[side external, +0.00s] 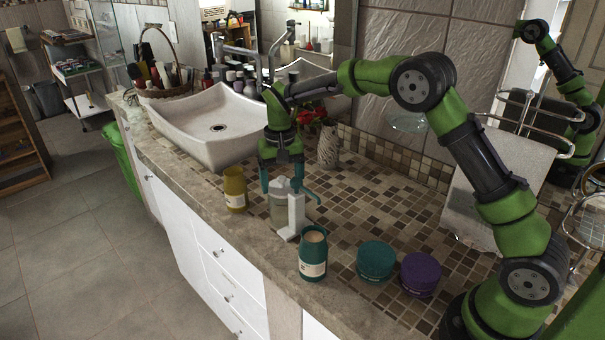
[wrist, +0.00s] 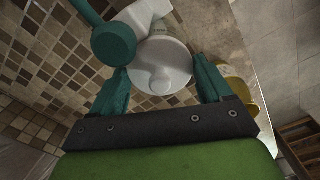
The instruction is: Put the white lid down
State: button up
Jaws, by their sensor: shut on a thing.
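My gripper (side external: 282,187) is shut on a white lid (wrist: 163,66), round with a small knob, which sits between the two teal fingers. In the side view the lid (side external: 281,184) is partly hidden by the fingers. A clear jar (side external: 280,212) stands directly below it on the tiled counter. I cannot tell whether the lid touches the jar's rim. A white upright piece with a teal top (side external: 296,212) stands right beside the jar; its round teal part (wrist: 113,42) is close to one finger in the wrist view.
A yellow jar (side external: 234,189) stands to the left, near the counter edge. An open teal jar (side external: 313,257) stands in front, with a teal tub (side external: 376,260) and a purple tub (side external: 420,274) to its right. The tiles (side external: 365,207) behind are clear. A sink (side external: 210,122) lies beyond.

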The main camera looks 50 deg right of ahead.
notch_tip(320, 180, up, 9)
jog(key=shift+d+f, duration=0.1)
jog(key=shift+d, duration=0.05)
jog(key=shift+n, duration=0.4)
jog(key=s+d+f, duration=0.3)
jog(key=s+f, duration=0.1)
jog(key=s, duration=0.1)
jog(key=s+d+f, duration=0.4)
jog(key=s, duration=0.2)
jog(key=s+d+f, duration=0.3)
jog(key=s+f, duration=0.1)
jog(key=s, duration=0.1)
jog(key=shift+s+d+f, duration=0.15)
jog(key=shift+d+f, duration=0.1)
jog(key=shift+f, duration=0.1)
send_over(322, 196)
jog(key=s, duration=0.2)
jog(key=shift+w+f, duration=0.25)
jog(key=shift+f, duration=0.6)
jog(key=shift+w+d, duration=0.1)
jog(key=shift+w, duration=0.55)
jog(key=shift+w+f, duration=0.2)
jog(key=shift+f, duration=1.6)
